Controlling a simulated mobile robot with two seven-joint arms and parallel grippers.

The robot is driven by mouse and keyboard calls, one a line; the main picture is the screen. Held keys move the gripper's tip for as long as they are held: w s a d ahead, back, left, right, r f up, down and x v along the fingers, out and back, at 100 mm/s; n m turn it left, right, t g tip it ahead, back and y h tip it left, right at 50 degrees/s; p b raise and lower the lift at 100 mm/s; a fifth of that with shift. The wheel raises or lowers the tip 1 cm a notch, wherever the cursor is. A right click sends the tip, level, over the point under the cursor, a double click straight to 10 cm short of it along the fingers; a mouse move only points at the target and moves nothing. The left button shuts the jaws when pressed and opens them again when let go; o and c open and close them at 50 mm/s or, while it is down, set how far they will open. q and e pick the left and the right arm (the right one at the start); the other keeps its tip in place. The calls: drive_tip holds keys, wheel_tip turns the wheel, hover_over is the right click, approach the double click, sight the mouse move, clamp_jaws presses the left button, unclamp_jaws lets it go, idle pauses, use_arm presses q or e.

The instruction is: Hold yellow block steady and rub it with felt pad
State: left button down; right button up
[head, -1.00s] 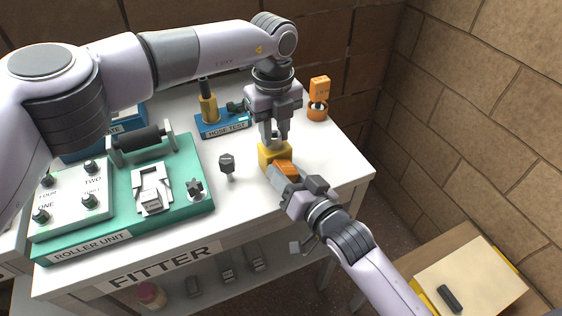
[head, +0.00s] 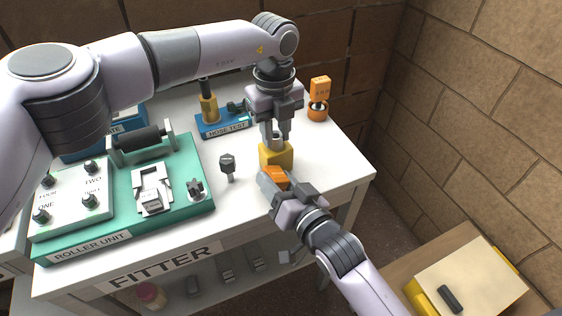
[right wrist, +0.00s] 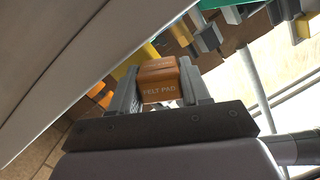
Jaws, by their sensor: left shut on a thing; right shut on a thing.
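The yellow block (head: 269,157) stands on the white table near its front right. My left gripper (head: 275,146) comes down from above and is shut on the block's upper part. My right gripper (head: 273,181) is shut on the orange felt pad (head: 277,177), just in front of the block. In the right wrist view the felt pad (right wrist: 158,80), lettered "FELT PAD", sits between both fingers. The pad looks close to the block's front, but I cannot tell whether they touch.
A grey knob-topped post (head: 228,165) stands left of the block. The green roller unit (head: 120,240) fills the table's left. A blue hose test stand (head: 222,127) and an orange holder (head: 318,108) are behind. Bare tabletop (head: 335,165) lies to the right.

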use_arm(q)
drive_tip(key=shift+s+f, duration=0.15)
drive_tip(key=shift+f, duration=0.1)
use_arm(e)
drive_tip(key=v, duration=0.4)
drive_tip(key=shift+s+a+f, duration=0.1)
drive_tip(key=shift+s+f, duration=0.2)
drive_tip(key=shift+f, duration=0.1)
use_arm(q)
drive_tip(key=c, duration=0.8)
unclamp_jaws()
drive_tip(key=shift+r, duration=0.1)
